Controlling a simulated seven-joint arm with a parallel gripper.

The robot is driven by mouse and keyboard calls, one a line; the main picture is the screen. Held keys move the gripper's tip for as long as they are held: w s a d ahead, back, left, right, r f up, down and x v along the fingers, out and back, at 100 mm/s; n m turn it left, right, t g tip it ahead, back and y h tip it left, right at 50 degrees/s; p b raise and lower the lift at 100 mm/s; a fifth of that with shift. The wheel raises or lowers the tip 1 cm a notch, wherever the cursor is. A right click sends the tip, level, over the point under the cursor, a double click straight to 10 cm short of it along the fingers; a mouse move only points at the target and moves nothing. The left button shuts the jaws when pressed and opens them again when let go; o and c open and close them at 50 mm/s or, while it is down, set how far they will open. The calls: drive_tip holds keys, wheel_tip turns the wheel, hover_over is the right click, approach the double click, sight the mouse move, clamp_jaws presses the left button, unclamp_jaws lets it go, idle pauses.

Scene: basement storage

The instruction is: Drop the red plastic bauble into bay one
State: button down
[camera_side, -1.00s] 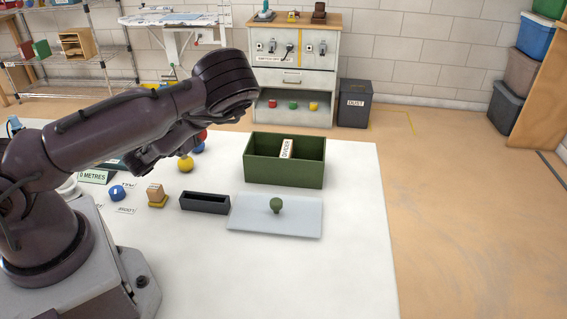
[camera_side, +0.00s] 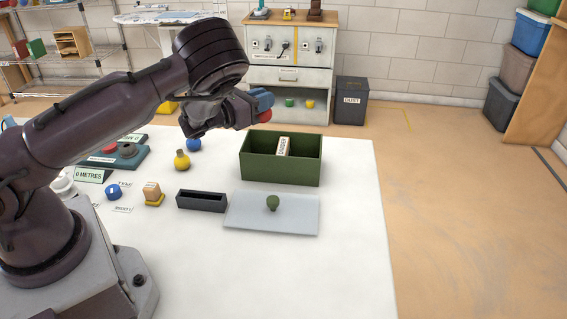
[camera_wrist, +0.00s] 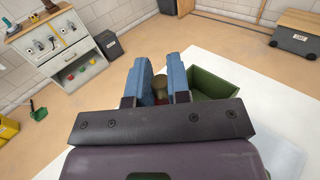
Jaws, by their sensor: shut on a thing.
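My gripper (camera_side: 259,103), with blue fingers, is shut on the red bauble (camera_side: 264,117). It holds the bauble in the air near the back left corner of the green box (camera_side: 280,171). In the wrist view the bauble is mostly hidden between the fingers (camera_wrist: 161,82), and an olive-brown top shows there. The green box is open, with a pale labelled divider (camera_side: 283,147) inside it. Its floor is hidden, and I see no bay number. Part of the box also shows right of the fingers in the wrist view (camera_wrist: 212,84).
The table's right side is clear.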

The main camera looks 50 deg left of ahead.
drive_tip(key=w+d+r+m+h, duration=0.35)
drive_tip(key=w+d+h, duration=0.25)
drive_tip(key=w+d, duration=0.2)
wheel_tip(320, 180, down, 7)
drive_tip(key=shift+w+a+g, duration=0.15)
drive_tip(key=shift+a+g, duration=0.05)
drive_tip(key=shift+g, duration=0.2)
drive_tip(key=c, duration=1)
unclamp_jaws()
drive_tip(key=shift+r, duration=0.1)
drive_tip(key=v, duration=1.3)
